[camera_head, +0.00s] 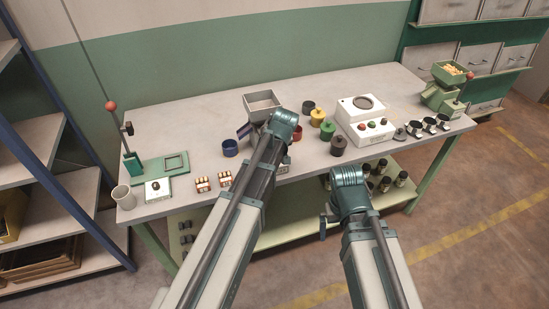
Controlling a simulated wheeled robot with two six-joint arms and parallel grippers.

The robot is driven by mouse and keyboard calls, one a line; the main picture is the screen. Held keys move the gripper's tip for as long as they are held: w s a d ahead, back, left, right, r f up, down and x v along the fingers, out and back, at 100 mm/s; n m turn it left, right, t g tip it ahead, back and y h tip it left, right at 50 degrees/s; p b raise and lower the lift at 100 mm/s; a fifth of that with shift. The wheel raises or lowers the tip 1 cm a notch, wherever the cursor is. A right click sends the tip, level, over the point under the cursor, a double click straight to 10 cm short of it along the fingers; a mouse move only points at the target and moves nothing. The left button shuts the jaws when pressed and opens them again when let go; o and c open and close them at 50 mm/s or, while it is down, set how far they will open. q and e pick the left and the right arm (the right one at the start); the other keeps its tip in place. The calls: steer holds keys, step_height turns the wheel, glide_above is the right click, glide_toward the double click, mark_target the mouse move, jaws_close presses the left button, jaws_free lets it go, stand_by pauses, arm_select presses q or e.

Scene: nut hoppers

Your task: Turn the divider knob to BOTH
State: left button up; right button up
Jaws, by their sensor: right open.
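Blue (230,148), yellow (318,117) and green (327,131) cups stand around the hopper. A white machine (364,120) is to the right, a green mill (445,90) at the far right. A green press stand (164,166) and beige cup (124,197) are at the left.

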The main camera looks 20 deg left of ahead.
arm_select(q)
jaws_close()
stand_by(0.3)
steer(key=shift+m, duration=0.3)
steer(key=m, duration=0.1)
steer(key=m+h, duration=0.1)
steer(key=m, duration=0.1)
steer(key=shift+s+a+m+h, duration=0.1)
steer(key=shift+a+m+h, duration=0.1)
steer(key=shift+m+h, duration=0.1)
steer(key=shift+a+m+t+h, duration=0.15)
steer(key=shift+m+h, duration=0.25)
steer(key=shift+m, duration=0.7)
steer(key=shift+m+t+h, duration=0.15)
steer(key=shift+m+h, duration=0.25)
steer(key=shift+m, duration=0.7)
